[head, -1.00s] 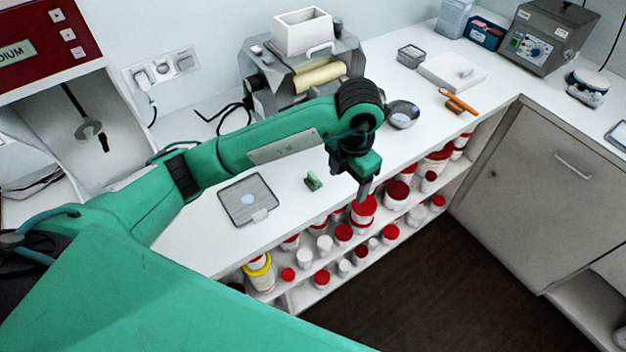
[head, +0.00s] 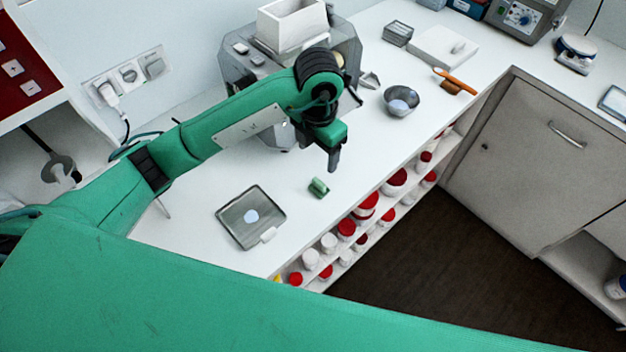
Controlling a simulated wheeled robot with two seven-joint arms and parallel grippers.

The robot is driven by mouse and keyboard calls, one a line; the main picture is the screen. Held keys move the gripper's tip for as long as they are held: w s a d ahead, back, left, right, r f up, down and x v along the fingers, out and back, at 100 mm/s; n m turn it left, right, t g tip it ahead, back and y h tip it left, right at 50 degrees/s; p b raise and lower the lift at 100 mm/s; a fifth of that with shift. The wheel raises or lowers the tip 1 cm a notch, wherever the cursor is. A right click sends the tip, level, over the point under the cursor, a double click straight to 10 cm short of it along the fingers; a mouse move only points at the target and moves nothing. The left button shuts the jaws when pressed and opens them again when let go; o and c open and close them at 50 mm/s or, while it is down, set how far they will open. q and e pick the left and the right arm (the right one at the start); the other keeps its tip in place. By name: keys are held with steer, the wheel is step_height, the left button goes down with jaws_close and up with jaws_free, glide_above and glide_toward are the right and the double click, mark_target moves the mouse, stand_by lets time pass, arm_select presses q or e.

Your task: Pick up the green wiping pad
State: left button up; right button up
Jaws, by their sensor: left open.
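The green wiping pad (head: 318,188) is a small green piece on the white counter, near its front edge. My left gripper (head: 333,161) points down just behind and slightly right of the pad, above the counter. It is apart from the pad, with nothing seen between its fingers. My right gripper does not show in the head view.
A grey tray (head: 234,222) with a pale round patch lies left of the pad. A metal bowl (head: 401,101) and an orange-handled tool (head: 455,82) are to the right. A grey machine (head: 230,70) stands behind my arm. Red-lidded jars (head: 366,207) fill shelves below the counter edge.

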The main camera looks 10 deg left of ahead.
mark_target(319, 182)
arm_select(q)
steer(key=f, duration=0.4)
steer(key=shift+s+d, duration=0.2)
steer(key=shift+d, duration=0.05)
step_height(319, 182, down, 3)
steer(key=shift+w+a+f+p, duration=0.15)
steer(key=shift+p, duration=0.45)
steer(key=shift+f, duration=0.35)
steer(key=f+p, duration=0.3)
steer(key=f, duration=0.1)
steer(key=shift+w+f, duration=0.1)
steer(key=shift+w, duration=0.1)
steer(key=shift+d+f, duration=0.2)
steer(key=shift+f, duration=0.2)
steer(key=shift+c, duration=0.4)
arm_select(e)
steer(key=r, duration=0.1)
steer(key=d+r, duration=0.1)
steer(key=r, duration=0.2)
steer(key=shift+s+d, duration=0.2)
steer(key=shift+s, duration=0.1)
arm_select(q)
steer(key=c, duration=1)
